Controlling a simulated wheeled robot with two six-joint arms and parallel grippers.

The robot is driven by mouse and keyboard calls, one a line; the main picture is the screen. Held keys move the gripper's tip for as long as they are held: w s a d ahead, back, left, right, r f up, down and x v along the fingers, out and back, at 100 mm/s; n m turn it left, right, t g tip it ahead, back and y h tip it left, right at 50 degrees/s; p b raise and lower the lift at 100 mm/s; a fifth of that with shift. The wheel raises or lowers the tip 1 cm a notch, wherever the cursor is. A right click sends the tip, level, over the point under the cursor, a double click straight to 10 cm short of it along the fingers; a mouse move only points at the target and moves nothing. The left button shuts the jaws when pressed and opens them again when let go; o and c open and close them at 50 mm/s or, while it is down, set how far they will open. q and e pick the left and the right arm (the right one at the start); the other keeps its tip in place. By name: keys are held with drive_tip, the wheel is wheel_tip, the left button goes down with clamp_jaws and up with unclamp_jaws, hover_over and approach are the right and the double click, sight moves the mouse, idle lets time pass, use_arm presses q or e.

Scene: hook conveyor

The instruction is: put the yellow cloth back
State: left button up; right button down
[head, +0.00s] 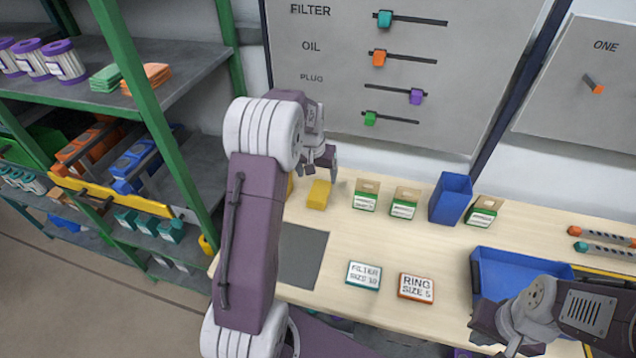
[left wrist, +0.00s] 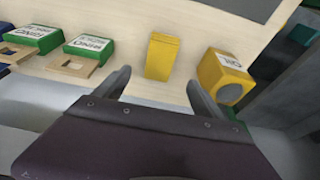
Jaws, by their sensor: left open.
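The yellow cloth (head: 319,195), a small folded block, lies on the wooden bench near its back edge. In the left wrist view the yellow cloth (left wrist: 162,56) lies beyond and between my open fingertips, with nothing held. My left gripper (head: 324,161) hangs above and behind the cloth in the head view; its jaws (left wrist: 158,83) show in the left wrist view. Folded green cloths (head: 106,78) and orange cloths (head: 148,78) lie on the upper shelf at left. My right gripper (head: 503,336) is at the lower right; its jaw opening is unclear.
A yellow oil container (left wrist: 222,75) lies beside the cloth, mostly hidden by my left arm in the head view. Small green-labelled boxes (head: 404,203), a blue bin (head: 451,198) and a blue tray (head: 478,283) stand to the right. A green shelf post (head: 150,110) stands at left.

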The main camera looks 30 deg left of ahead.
use_arm(q)
drive_tip(key=s+d+f+m+g, duration=0.1)
drive_tip(key=s+d, duration=0.6)
drive_tip(key=s, duration=0.4)
drive_tip(key=s+d+f+m+g+h, duration=0.1)
drive_tip(key=s+d, duration=0.6)
drive_tip(key=s, duration=0.4)
drive_tip(key=shift+s+d+m, duration=0.15)
drive_tip(key=shift+d+m, duration=0.1)
drive_tip(key=shift+m, duration=0.05)
